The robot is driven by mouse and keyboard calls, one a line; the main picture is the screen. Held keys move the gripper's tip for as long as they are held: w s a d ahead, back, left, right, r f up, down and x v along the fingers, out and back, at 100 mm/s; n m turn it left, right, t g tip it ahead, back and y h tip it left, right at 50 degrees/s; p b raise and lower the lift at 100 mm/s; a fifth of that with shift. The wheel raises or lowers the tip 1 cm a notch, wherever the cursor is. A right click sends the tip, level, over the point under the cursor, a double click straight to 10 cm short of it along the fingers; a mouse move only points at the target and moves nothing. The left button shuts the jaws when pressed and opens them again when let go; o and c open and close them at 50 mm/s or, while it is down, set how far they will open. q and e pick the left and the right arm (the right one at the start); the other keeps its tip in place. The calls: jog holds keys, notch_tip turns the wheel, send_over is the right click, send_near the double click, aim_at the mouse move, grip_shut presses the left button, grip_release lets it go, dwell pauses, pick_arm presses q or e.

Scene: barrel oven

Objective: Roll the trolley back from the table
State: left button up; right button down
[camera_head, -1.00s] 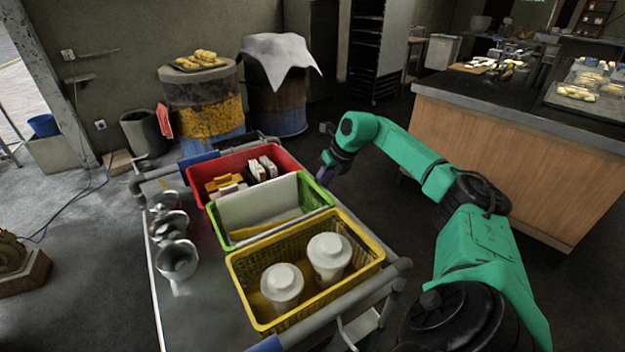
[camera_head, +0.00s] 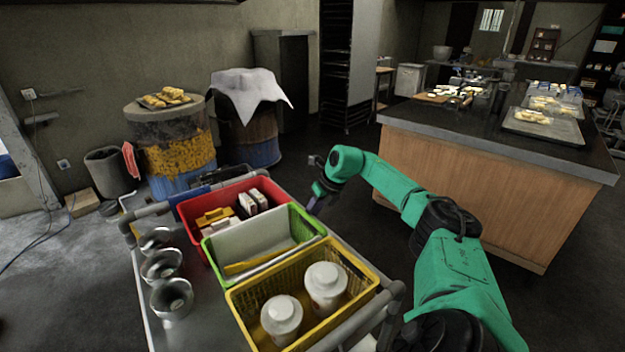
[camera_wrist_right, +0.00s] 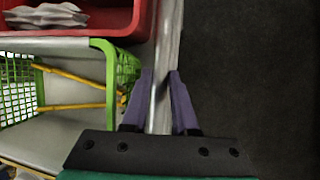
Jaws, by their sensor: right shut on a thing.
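The trolley (camera_head: 207,322) stands in front of me in the head view, with a grey metal top and a tubular rail around it. It carries a red crate (camera_head: 187,212), a green basket (camera_head: 303,214) and a yellow basket (camera_head: 362,267). My right gripper (camera_head: 314,204) reaches the trolley's right side. In the right wrist view, my right gripper (camera_wrist_right: 160,88) is shut on the trolley's side rail (camera_wrist_right: 166,60), beside the green basket (camera_wrist_right: 122,72). The table (camera_head: 480,177), wooden with a dark top, stands apart from the trolley at the right. My left gripper is not in view.
Metal cups (camera_head: 170,296) stand on the trolley's left part. White jars (camera_head: 281,318) are in the yellow basket. Drums (camera_head: 178,155) stand behind the trolley by the wall.

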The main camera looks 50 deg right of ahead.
jog(key=shift+a, duration=0.1)
jog(key=c, duration=0.7)
grip_release()
jog(key=b+v, duration=0.1)
jog(key=v, duration=1.3)
jog(key=shift+s+r, duration=0.1)
jog(key=shift+r, duration=0.15)
